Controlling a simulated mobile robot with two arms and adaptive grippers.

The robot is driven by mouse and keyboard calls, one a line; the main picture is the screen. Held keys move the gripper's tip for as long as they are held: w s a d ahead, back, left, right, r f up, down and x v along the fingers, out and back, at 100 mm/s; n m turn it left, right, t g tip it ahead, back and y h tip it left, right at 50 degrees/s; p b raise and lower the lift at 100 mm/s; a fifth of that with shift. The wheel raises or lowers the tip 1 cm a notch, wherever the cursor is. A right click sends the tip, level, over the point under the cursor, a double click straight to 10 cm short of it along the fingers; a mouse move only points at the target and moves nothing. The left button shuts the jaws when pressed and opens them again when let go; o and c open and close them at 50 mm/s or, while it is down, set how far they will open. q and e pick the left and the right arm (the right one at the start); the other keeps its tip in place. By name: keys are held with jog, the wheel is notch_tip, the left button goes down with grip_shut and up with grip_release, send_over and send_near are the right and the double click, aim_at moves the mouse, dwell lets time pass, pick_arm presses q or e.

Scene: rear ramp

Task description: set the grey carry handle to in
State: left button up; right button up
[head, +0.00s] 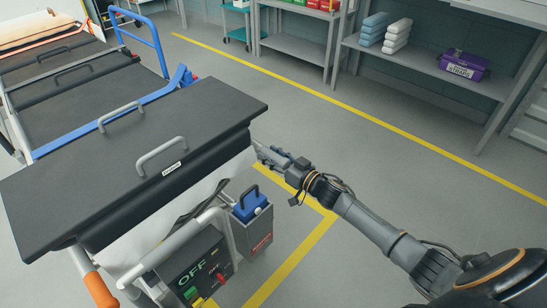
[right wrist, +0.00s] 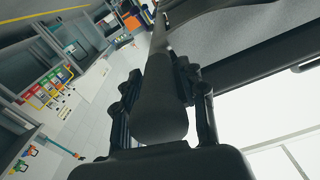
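A dark grey carry handle (right wrist: 160,105), a bar with a rounded end, lies between the fingers of my right gripper (right wrist: 158,75) in the right wrist view. One finger is on each side of it, close to its surface; whether both touch is unclear. In the head view my right gripper (head: 270,157) is at the right edge of the stretcher, just past the black board (head: 85,185). There the handle cannot be made out behind the board and the gripper. My left gripper is out of view.
A grey loop handle (head: 160,152) stands on the board. Below are a switch box (head: 195,265) reading OFF with a red lever and a grey box (head: 250,228) with a blue top. Shelves (head: 430,65) line the back wall. The floor at right is clear.

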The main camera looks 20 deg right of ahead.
jog(key=shift+o, duration=0.3)
jog(key=shift+f, duration=0.15)
jog(key=v, duration=1.2)
